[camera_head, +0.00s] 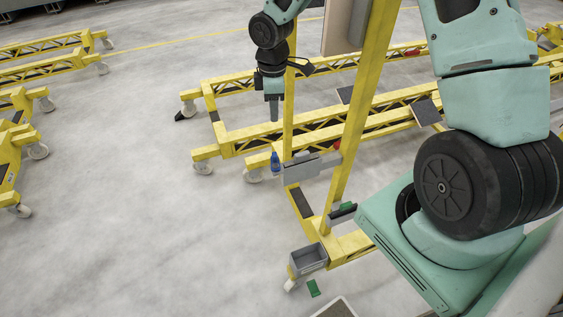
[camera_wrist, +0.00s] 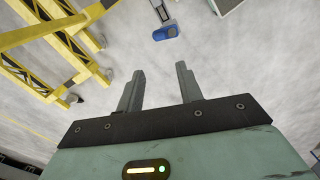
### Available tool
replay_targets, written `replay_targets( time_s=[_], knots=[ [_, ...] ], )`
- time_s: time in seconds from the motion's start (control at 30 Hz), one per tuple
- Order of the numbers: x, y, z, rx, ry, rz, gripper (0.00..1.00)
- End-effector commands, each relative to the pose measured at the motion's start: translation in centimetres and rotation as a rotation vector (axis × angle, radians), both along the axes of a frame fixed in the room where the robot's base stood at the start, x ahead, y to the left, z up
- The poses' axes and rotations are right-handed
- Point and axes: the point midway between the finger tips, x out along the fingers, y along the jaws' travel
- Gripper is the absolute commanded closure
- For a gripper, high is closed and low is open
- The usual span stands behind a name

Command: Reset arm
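My gripper (camera_head: 273,112) hangs from my raised arm in the head view and points down, to the left of a yellow upright post. In the wrist view my gripper (camera_wrist: 160,70) has its two fingers spread apart, with only grey floor between them. It holds nothing. My arm's upper links fill the right side of the head view.
A yellow trolley frame (camera_head: 362,95) stands close behind my gripper. Open floor lies left.

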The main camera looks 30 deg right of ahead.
Motion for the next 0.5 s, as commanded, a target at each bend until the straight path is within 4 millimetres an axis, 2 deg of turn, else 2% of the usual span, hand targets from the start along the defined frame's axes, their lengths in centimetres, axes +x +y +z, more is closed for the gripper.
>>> replay_targets(
  time_s=[0.37, 0.5],
  knots=[
    [0.0, 0.0, 0.0, 0.0, -0.001, 0.0, 0.64],
    [-0.8, 1.6, -0.4, -0.004, 0.0, -0.006, 0.64]
  ],
)
